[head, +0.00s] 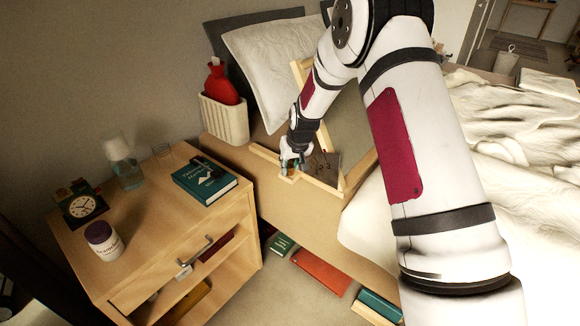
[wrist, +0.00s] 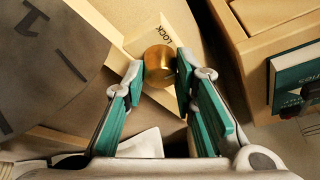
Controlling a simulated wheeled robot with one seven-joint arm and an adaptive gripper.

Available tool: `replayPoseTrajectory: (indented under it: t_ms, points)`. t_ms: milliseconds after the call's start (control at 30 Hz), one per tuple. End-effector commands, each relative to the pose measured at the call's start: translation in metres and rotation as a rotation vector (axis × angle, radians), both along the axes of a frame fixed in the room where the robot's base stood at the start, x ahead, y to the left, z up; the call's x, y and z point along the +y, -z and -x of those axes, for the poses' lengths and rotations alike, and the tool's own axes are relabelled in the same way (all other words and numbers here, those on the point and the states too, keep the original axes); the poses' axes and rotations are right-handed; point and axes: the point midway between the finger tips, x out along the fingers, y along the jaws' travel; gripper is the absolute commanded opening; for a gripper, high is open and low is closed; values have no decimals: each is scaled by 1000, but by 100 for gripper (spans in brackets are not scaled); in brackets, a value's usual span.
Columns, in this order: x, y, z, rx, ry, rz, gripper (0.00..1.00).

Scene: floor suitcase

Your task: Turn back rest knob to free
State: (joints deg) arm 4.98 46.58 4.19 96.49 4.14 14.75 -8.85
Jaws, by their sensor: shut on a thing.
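The brass back rest knob (wrist: 160,64) shows in the wrist view, on a pale wooden plate with the word LOCK (wrist: 180,36) printed beside it. My gripper (wrist: 160,70) is shut on the knob, with one fingertip touching each side. In the head view my gripper (head: 289,165) is low at the front left corner of the back rest's wooden frame (head: 356,175). The knob cannot be made out there. The back rest's grey panel (head: 348,120) leans up beside the pillow, partly hidden by my arm.
A wooden nightstand (head: 150,245) stands left of the bed, holding a teal book (head: 205,180), a clock (head: 84,205), a jar (head: 103,240) and a carafe (head: 124,165). A cream basket (head: 224,119) holds a red hot-water bottle (head: 220,83). Rumpled white bedding (head: 500,150) lies at right.

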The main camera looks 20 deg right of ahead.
Motion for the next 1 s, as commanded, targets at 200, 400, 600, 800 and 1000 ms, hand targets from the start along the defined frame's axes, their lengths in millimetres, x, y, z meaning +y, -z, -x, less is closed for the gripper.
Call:
replayPoseTrajectory:
  t_ms: [200,400,600,800,1000]
  points:
    - [2,0,0,0,-9,-1,0]
    - [2,0,0,1,-8,-1,0]
    - [1,0,0,1,-7,0,45]
    - [0,0,0,1,-6,-1,45]
    - [-1,-18,6,-2,-5,0,45]
